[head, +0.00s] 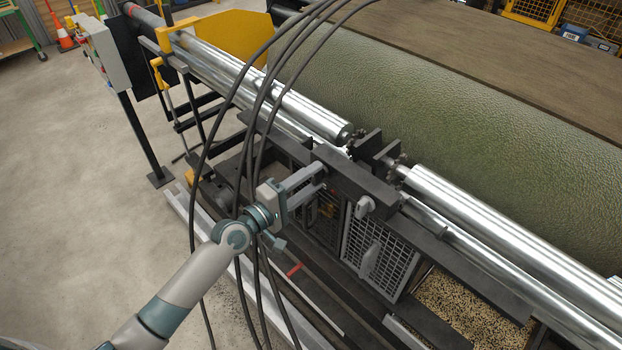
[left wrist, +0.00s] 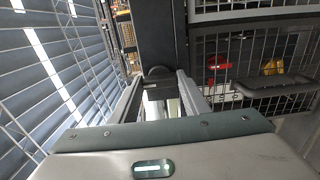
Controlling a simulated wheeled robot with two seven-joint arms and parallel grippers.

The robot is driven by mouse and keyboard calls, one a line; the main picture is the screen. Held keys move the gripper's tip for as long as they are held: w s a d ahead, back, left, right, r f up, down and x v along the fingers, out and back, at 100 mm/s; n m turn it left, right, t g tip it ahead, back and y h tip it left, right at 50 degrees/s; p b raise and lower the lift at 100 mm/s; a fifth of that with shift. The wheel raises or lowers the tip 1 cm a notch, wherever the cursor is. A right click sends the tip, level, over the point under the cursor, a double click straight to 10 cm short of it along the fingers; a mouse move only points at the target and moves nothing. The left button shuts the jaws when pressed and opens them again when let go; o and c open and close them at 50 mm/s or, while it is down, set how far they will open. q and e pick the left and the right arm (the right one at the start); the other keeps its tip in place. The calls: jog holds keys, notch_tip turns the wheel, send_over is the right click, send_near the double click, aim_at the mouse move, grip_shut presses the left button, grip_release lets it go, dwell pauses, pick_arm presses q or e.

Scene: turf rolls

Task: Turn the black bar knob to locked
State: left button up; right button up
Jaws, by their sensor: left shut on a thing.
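My left gripper (head: 320,174) reaches in from the lower left to the front of the dark beam. Its two fingers (left wrist: 158,88) are shut on the black bar knob (left wrist: 157,73), which shows between the fingertips in the left wrist view. In the head view the fingers mostly hide that knob, and its turned angle is hard to tell. No locked marking can be read. My right gripper is in neither view.
A second, grey knob (head: 365,207) sits on the beam to the right. Mesh guard doors (head: 378,258) hang below it. Steel rollers (head: 460,208) and a green turf roll (head: 430,110) lie behind. Black cables (head: 262,130) cross in front.

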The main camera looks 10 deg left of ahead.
pick_arm(q)
jog(key=o, duration=1)
jog(key=shift+o, duration=0.2)
jog(key=shift+s+a, duration=0.1)
jog(key=b+v, duration=0.5)
jog(key=v, duration=1.2)
jog(key=shift+b, duration=0.35)
jog(key=shift+f, duration=0.1)
